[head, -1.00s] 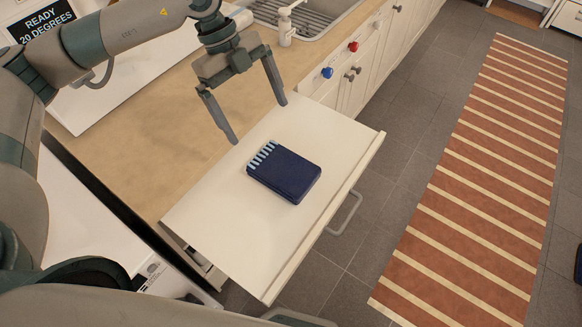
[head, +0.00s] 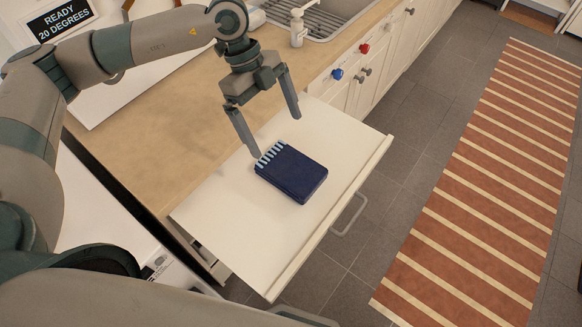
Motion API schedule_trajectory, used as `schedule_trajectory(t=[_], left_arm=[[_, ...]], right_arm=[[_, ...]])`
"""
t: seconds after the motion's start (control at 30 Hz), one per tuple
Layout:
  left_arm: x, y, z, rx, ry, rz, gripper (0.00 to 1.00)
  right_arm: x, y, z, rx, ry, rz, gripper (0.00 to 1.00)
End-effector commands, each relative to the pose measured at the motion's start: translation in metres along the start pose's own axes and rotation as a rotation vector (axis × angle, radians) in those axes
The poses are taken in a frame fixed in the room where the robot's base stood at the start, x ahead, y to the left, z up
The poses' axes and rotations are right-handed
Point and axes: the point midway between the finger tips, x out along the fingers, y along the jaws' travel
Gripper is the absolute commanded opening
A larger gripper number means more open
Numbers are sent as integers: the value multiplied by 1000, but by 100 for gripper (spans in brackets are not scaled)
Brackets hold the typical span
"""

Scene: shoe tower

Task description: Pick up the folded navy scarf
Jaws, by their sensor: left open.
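The folded navy scarf (head: 292,174) lies flat on a white pulled-out board or drawer front (head: 235,225) below the counter. Its pale blue fringe (head: 270,152) faces the upper left. My left gripper (head: 276,136) is open and empty, pointing down just behind the scarf. Its left fingertip shows close to the fringe, and its right fingertip is above the board behind the scarf; I cannot tell whether either touches. My right gripper is not in view.
A wooden counter (head: 150,140) with a sink (head: 318,18) and soap dispenser (head: 298,28) lies behind. Blue (head: 337,74) and red (head: 364,48) knobs show on the cabinet fronts. A striped rug (head: 490,170) lies on the tiled floor (head: 400,150) at right.

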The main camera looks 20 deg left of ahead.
Motion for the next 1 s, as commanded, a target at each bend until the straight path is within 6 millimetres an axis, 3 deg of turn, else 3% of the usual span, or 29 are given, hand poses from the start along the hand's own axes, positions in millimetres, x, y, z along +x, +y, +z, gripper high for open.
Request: schedule_trajectory(t=[0.3, 0.5, 1.0], left_arm=[[56, 1, -1, 0, 1, 4, 100], [80, 0, 0, 1, 1, 0, 100], [87, -1, 1, 1, 0, 0, 100]], right_arm=[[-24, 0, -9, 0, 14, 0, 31], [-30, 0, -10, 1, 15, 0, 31], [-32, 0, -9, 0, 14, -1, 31]])
